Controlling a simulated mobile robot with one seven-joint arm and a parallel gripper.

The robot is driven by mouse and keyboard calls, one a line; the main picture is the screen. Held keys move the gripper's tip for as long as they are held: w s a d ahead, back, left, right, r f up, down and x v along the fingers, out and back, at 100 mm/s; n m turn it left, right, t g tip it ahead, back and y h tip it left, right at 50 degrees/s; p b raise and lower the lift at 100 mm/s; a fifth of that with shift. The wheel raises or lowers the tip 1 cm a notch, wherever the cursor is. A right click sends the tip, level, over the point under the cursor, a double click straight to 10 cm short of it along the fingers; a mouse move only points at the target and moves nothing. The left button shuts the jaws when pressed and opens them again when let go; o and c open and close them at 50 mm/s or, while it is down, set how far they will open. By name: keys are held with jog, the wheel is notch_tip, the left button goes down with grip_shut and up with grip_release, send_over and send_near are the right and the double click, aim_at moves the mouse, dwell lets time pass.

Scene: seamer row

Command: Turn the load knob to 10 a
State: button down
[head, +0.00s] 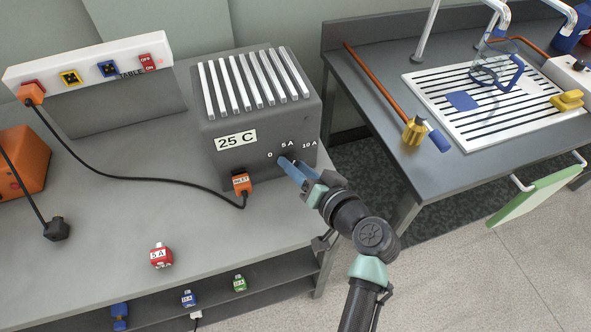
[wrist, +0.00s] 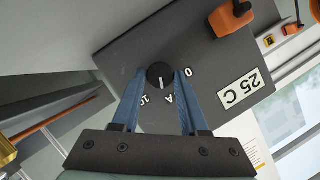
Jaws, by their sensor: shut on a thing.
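The grey load box (head: 262,120) stands on the bench, with a "25 C" label and marks 0, 5 A and 10 A on its front. Its round black load knob (wrist: 160,76) shows in the wrist view with a white pointer line. The line points down in that picture, near the "A" beside the right finger; the "10" lies to its left and the 0 to the right. My gripper (wrist: 161,74) is shut on the knob, one blue finger at each side. In the head view my gripper (head: 285,162) covers the knob. The fingers hide parts of the labels.
An orange plug (head: 241,183) with a black cable sits at the box's lower front. A red 5 A block (head: 161,257) lies on the bench (head: 110,215). A power strip (head: 90,65) stands behind. A sink counter (head: 375,80) is at right, across a gap.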

jog(key=m+b, duration=0.1)
jog(key=m+y, duration=0.1)
jog(key=shift+d+f+m+y+b, duration=0.1)
jog(key=shift+f+m+y+b, duration=0.2)
jog(key=shift+m+b, duration=0.1)
jog(key=shift+m+t+y+b, duration=0.3)
jog(key=shift+m+y+b, duration=0.45)
jog(key=shift+m, duration=0.75)
jog(key=shift+c, duration=2.1)
grip_release()
jog(key=v, duration=1.3)
jog(key=shift+f, duration=0.1)
